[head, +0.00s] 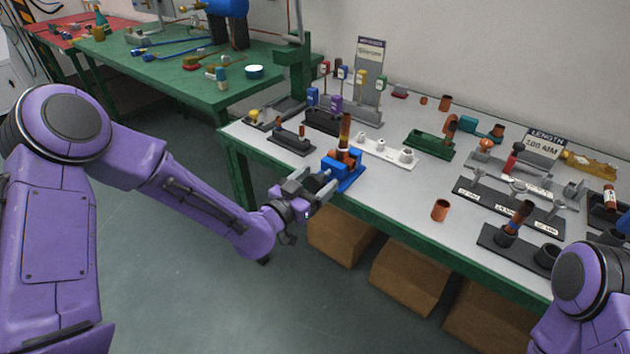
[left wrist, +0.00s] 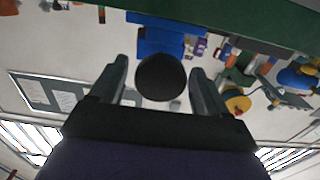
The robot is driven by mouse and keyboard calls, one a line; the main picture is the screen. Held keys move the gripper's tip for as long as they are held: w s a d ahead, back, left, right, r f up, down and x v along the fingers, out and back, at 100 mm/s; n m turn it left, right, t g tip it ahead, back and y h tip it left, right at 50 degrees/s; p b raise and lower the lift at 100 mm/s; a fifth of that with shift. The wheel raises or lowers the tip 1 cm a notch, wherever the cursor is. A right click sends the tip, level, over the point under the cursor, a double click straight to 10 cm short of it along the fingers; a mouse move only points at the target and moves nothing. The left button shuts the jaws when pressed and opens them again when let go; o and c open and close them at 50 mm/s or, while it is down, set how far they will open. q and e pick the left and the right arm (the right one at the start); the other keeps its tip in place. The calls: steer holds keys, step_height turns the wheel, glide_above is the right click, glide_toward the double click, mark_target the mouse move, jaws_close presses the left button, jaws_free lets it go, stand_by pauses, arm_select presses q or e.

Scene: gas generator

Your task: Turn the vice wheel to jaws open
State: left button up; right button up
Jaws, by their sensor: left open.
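The blue vice (head: 343,172) sits at the front edge of the white-topped table, with a copper-coloured pipe (head: 345,132) standing upright in it. The vice's black round wheel (head: 313,182) faces the front left of the table. My left gripper (head: 308,190) is at the wheel, with its fingers apart. In the left wrist view the black wheel (left wrist: 161,77) lies between the two open fingers (left wrist: 160,90), with a gap visible on each side. The blue vice body (left wrist: 160,35) shows behind the wheel. My right gripper is out of view; only part of my right arm shows at the lower right.
Brown boxes (head: 410,275) stand under the table. A green workbench (head: 180,70) is behind at left.

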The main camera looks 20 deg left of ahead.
arm_select(q)
steer(key=shift+c, duration=0.3)
steer(key=c, duration=0.9)
steer(key=shift+n, duration=0.4)
steer(key=n, duration=0.5)
steer(key=shift+a+f+n, duration=0.1)
steer(key=shift+a+n, duration=0.05)
steer(key=shift+n, duration=0.25)
steer(key=n, duration=0.3)
steer(key=shift+b, duration=0.3)
steer(key=shift+f+n, duration=0.1)
steer(key=shift+n, duration=1.9)
